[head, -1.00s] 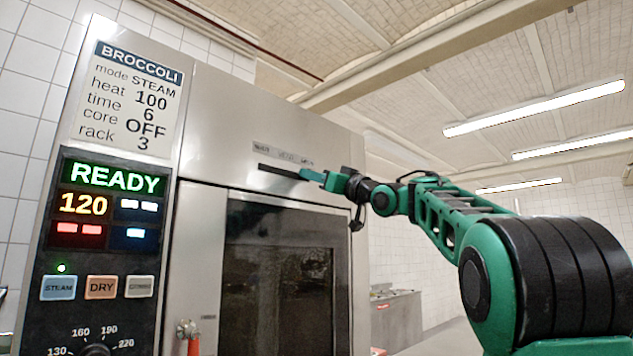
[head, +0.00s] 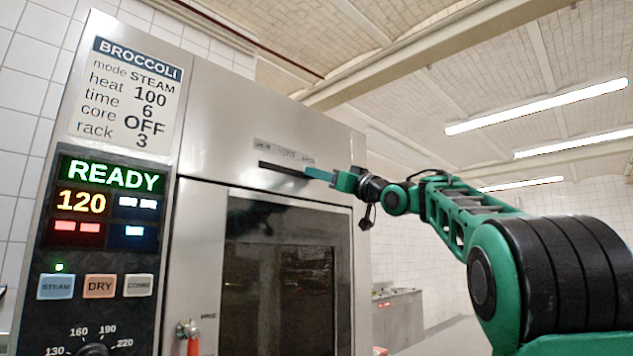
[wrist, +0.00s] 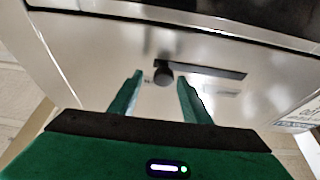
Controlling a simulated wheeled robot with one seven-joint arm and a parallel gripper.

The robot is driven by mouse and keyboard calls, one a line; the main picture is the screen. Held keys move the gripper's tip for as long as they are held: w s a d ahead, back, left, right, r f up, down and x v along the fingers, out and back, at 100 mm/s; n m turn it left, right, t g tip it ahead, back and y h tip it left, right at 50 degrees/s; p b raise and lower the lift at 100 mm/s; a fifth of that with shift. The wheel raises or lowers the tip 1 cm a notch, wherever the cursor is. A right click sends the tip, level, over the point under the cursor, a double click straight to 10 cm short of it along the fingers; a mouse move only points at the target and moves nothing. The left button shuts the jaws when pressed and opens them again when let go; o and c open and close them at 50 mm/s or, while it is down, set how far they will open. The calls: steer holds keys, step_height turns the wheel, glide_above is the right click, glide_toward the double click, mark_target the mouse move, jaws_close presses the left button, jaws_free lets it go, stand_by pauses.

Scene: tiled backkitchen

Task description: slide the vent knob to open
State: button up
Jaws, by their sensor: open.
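The vent slot (head: 280,167) is a dark horizontal strip on the steel panel above the oven door, below a small label strip. The vent knob (wrist: 163,75) is a short dark cylinder at the left end of the slot in the wrist view, which shows the oven upside down. In the head view the knob cannot be made out near my gripper. My gripper (head: 308,172) is open and points at the slot's right part in the head view. In the wrist view the knob appears between the two green fingertips (wrist: 160,77), with gaps on both sides; contact does not show.
The oven door (head: 290,270) with dark glass is below the slot. The control panel (head: 100,240) reads READY and 120. A steel counter (head: 398,318) stands behind; room right of the oven looks free.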

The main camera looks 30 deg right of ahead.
steer(key=v, duration=1)
steer(key=shift+s+f, duration=0.2)
steer(key=shift+d, duration=0.1)
steer(key=w+d+f+m+g+h, duration=0.1)
steer(key=d+f+m+g+h, duration=0.15)
steer(key=f, duration=0.55)
steer(key=w+d+f+m+g+h, duration=0.1)
steer(key=f+m+g+h, duration=0.15)
steer(key=f, duration=0.65)
steer(key=s+f+m+g+h, duration=0.1)
steer(key=s+f+g, duration=0.2)
steer(key=f, duration=0.7)
steer(key=s+f+m+g+h, duration=0.1)
steer(key=s+f+g, duration=0.1)
steer(key=f, duration=0.9)
steer(key=s+a+f+m+g, duration=0.1)
steer(key=s+f+g, duration=0.3)
steer(key=s+f, duration=0.4)
steer(key=s+a+f+g, duration=0.4)
steer(key=s+f, duration=0.5)
steer(key=s, duration=0.2)
steer(key=s+a+f+m+g+y, duration=0.1)
steer(key=s+a+f+g, duration=0.1)
steer(key=s+f, duration=0.7)
steer(key=shift+s+a+m+g, duration=0.3)
steer(key=shift+s+g, duration=0.5)
steer(key=shift+g, duration=0.1)
